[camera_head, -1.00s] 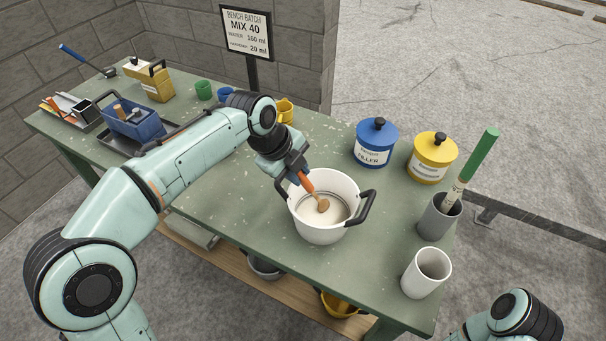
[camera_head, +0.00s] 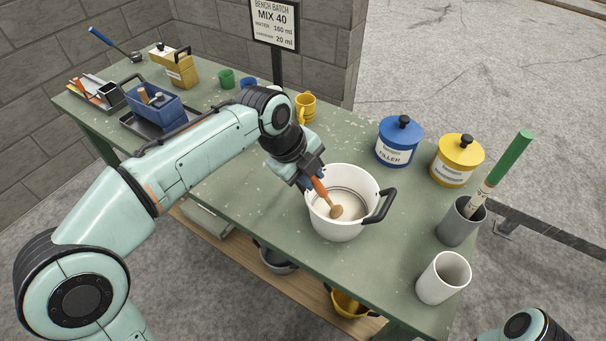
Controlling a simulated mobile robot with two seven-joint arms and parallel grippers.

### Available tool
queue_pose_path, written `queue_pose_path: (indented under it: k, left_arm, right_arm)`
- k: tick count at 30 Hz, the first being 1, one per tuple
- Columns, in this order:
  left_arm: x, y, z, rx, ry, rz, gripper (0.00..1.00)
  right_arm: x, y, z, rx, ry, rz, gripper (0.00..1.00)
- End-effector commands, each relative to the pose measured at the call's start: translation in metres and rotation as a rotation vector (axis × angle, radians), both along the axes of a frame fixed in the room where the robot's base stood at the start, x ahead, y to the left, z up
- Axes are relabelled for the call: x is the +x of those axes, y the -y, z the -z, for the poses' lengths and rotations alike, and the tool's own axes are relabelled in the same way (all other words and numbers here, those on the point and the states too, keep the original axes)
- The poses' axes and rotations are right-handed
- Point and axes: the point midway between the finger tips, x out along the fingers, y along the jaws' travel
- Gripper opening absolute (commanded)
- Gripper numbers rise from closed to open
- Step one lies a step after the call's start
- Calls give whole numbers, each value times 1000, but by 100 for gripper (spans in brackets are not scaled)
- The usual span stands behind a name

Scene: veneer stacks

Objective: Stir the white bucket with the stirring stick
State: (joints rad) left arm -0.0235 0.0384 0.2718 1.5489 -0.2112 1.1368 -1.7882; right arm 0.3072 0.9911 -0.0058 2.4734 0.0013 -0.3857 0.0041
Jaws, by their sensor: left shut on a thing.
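The white bucket (camera_head: 335,228) stands upright on the green bench, with dark handles and a pale content inside. My left gripper (camera_head: 311,176) is over the bucket's back-left rim, shut on the stirring stick (camera_head: 320,188). The stick has an orange handle and a tan wooden end. It leans down into the bucket, and its tan end is at the pale content, left of the middle. I cannot tell how deep it goes. My right gripper is out of view; only part of my right arm shows at the bottom right.
A blue filler tin (camera_head: 399,146), a yellow tin (camera_head: 456,163), a grey cup (camera_head: 459,223) with a green-handled stick (camera_head: 508,160) and a white cup (camera_head: 443,279) stand right of the bucket. A yellow mug (camera_head: 306,107) is behind it. A blue toolbox (camera_head: 155,110) stands further left.

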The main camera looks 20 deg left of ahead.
Motion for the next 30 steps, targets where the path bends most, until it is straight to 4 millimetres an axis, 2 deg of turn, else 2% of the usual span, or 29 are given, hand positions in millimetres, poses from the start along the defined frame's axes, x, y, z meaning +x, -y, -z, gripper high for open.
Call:
queue_pose_path:
  k: [13,30]
  left_arm:
    - [4,0,-1,0,1,0,0]
    - [-9,-11,-44,0,1,0,0]
  right_arm:
    - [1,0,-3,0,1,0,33]
    - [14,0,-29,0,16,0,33]
